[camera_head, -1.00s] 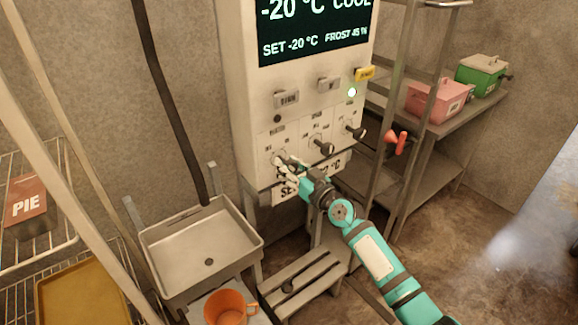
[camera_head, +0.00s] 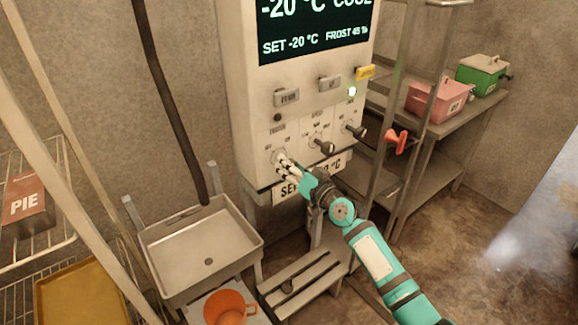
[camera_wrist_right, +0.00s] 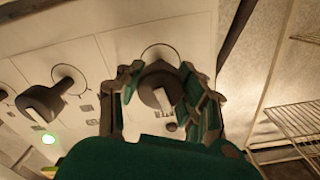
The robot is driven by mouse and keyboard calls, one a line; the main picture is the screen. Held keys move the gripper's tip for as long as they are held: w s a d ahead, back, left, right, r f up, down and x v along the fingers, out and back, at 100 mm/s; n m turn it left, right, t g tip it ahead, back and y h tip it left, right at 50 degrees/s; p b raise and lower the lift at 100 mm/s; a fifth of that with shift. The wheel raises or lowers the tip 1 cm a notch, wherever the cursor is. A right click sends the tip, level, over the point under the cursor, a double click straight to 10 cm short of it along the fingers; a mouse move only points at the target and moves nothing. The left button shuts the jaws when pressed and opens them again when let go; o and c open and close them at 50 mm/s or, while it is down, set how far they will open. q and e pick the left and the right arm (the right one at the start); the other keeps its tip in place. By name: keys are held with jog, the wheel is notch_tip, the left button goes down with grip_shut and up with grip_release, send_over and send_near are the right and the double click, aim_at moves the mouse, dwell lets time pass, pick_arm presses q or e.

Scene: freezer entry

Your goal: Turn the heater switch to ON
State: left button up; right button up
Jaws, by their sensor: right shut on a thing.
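A white control panel (camera_head: 250,100) on the wall carries a row of three dark rotary switches. My right gripper (camera_head: 287,166) is at the leftmost switch in the head view. In the right wrist view my right gripper's fingers (camera_wrist_right: 160,98) are on both sides of this switch (camera_wrist_right: 158,78) and closed on it. The fingers hide most of it in the head view. The middle switch (camera_head: 322,147) and the right switch (camera_head: 356,131) are free. The small labels above the switches are too blurred to read. My left gripper is not in view.
A green lamp (camera_head: 352,92) glows beside a yellow tag (camera_head: 365,73). A rack post (camera_head: 390,120) and red-handled object (camera_head: 397,142) stand close right of the panel.

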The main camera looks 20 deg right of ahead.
jog(key=m, duration=0.4)
jog(key=shift+m, duration=0.3)
jog(key=shift+f+m, duration=0.1)
jog(key=shift+m, duration=2.2)
jog(key=o, duration=1.2)
jog(key=shift+s+d, duration=0.1)
jog(key=v, duration=1.2)
